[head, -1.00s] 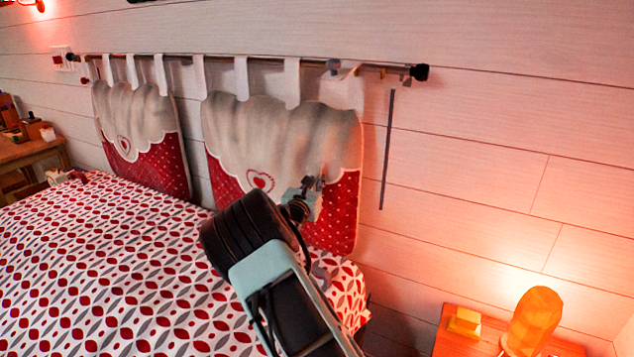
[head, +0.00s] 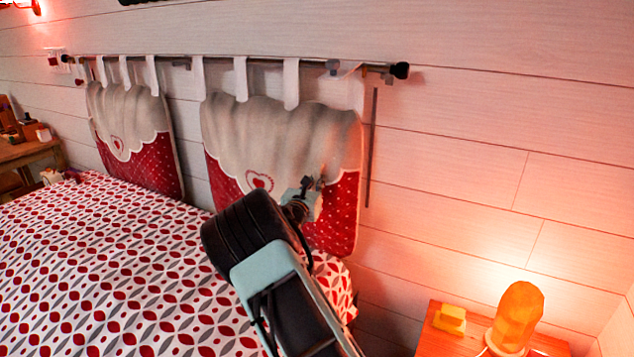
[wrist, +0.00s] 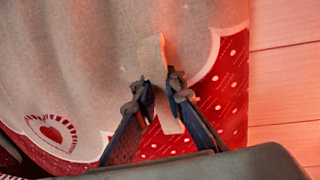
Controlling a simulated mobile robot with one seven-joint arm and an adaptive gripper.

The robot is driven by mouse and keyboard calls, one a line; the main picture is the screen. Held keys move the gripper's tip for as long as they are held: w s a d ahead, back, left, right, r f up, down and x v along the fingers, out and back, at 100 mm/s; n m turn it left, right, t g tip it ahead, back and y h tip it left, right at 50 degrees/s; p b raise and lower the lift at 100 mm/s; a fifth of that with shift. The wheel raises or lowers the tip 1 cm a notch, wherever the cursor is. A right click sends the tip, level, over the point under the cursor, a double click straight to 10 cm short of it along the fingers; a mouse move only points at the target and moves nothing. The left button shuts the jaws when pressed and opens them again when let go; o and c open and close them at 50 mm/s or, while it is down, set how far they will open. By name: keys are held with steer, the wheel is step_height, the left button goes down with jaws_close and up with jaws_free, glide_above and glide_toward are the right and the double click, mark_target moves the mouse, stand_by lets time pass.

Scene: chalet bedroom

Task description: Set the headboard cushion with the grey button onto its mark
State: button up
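The headboard cushion with the grey button (head: 332,67) is the right one (head: 230,135), red and beige with a heart, hanging by fabric loops from a rod. The button sits at its top, by the rod. My gripper (head: 312,187) is at the cushion's lower right front. In the wrist view my gripper (wrist: 161,88) has its fingers closed on a pale tab (wrist: 153,55) on the cushion's face. A dark vertical strip on the wall (head: 372,145), apparently the mark, stands just right of the cushion's right edge, with a narrow gap between.
A second, similar cushion (head: 135,115) hangs to the left on the same rod (head: 180,62). The rod's black end knob (head: 400,70) is at the right. A patterned bed (head: 100,260) lies below. A nightstand (head: 435,340) with a glowing lamp (head: 518,312) and yellow block (head: 450,319) is at lower right.

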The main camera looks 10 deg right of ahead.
steer(key=shift+o, duration=0.8)
steer(key=shift+a, duration=0.1)
steer(key=shift+s, duration=0.1)
steer(key=v, duration=1.2)
